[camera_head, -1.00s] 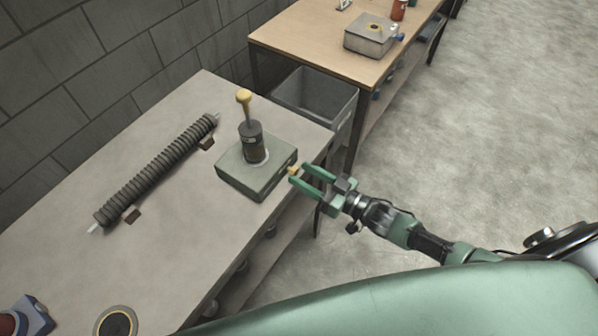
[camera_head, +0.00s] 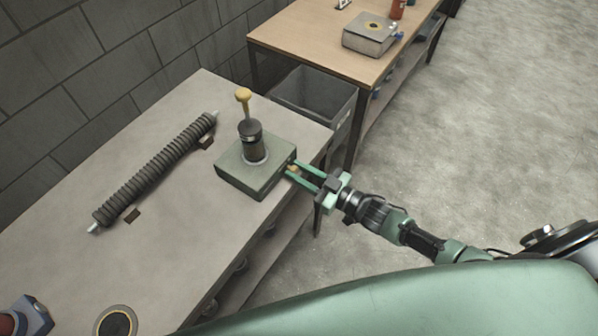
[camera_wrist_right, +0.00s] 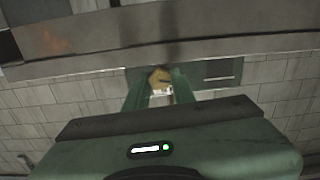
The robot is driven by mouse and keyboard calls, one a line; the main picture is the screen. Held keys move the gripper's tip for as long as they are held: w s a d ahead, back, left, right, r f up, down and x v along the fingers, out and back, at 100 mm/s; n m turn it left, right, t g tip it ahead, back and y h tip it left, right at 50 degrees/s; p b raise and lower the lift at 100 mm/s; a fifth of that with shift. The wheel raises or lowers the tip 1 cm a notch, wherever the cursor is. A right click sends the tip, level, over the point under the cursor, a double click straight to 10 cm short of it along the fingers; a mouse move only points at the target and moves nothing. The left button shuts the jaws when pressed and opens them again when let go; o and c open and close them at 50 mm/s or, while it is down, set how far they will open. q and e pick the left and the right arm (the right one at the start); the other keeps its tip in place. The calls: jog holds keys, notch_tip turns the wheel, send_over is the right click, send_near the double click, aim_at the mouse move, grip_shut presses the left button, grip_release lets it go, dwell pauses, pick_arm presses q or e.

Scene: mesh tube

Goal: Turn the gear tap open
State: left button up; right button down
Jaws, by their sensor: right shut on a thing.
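The gear tap is a small yellow knob (camera_head: 293,170) on the right side of a grey-green box (camera_head: 247,178) on the near table. A dark cylinder with a yellow-topped lever (camera_head: 251,130) stands upright on the box. My right gripper (camera_head: 296,172) reaches in from the right and is shut on the tap, one finger on each side. My left gripper is not in view.
A ribbed dark tube (camera_head: 158,172) lies on the grey table (camera_head: 190,240) left of the box. A grey bin (camera_head: 312,95) stands beyond it. A wooden table (camera_head: 325,35) at the back holds another box (camera_head: 370,34). Open floor lies to the right.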

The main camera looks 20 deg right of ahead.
jog(key=n, duration=0.2)
jog(key=shift+n, duration=0.3)
jog(key=c, duration=1.2)
grip_release()
jog(key=shift+s, duration=0.1)
jog(key=b+v, duration=0.1)
jog(key=v, duration=0.6)
jog(key=shift+s+d, duration=0.25)
jog(key=shift+s, duration=0.05)
